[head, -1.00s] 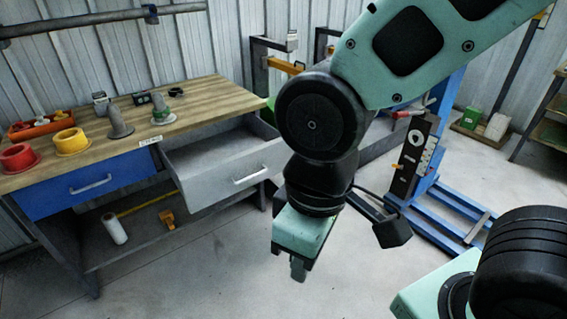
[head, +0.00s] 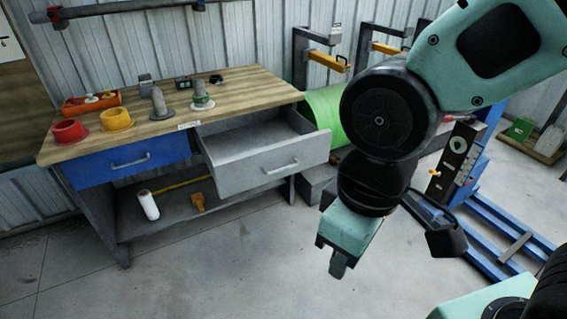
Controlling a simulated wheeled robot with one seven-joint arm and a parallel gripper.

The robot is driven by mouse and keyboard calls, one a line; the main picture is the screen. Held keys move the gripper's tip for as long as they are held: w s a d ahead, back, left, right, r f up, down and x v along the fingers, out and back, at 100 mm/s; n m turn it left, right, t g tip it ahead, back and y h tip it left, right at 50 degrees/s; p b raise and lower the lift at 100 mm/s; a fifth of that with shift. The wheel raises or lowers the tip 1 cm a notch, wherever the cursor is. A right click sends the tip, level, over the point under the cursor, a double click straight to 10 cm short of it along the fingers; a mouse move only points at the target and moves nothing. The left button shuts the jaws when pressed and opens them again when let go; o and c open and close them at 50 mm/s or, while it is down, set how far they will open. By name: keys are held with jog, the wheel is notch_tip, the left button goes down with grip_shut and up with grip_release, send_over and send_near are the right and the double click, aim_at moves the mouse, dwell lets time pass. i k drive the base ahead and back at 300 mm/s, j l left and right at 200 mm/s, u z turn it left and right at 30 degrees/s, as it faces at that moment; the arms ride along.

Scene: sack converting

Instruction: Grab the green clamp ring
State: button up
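A narrow green band, which looks like the green clamp ring (head: 203,100), sits low around a grey upright cone (head: 199,88) on the wooden workbench (head: 240,88). It is small in the head view, and its details cannot be made out. My gripper (head: 338,266) hangs pointing down in front of the bench, over open floor, to the right of the open drawer. It is well apart from the ring and touches nothing that I can see. Its fingers are seen from an angle that does not show whether there is a gap between them.
An open grey drawer (head: 283,171) juts out of the bench. Red (head: 69,131) and yellow (head: 116,119) flanged rings, another grey cone (head: 159,103) and an orange tray (head: 92,103) stand on top. A green roll (head: 325,112) lies behind the drawer. The floor in front is clear.

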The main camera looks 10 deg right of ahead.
aim_at(197, 100)
jog(key=i+u, duration=0.2)
jog(key=i, duration=0.35)
jog(key=i+u, duration=0.25)
jog(key=i, duration=0.25)
jog(key=i+l+u, duration=0.2)
jog(key=i, duration=0.35)
jog(key=i+l+u, duration=0.25)
jog(key=i, duration=0.25)
jog(key=i+j, duration=0.05)
jog(key=j, duration=0.05)
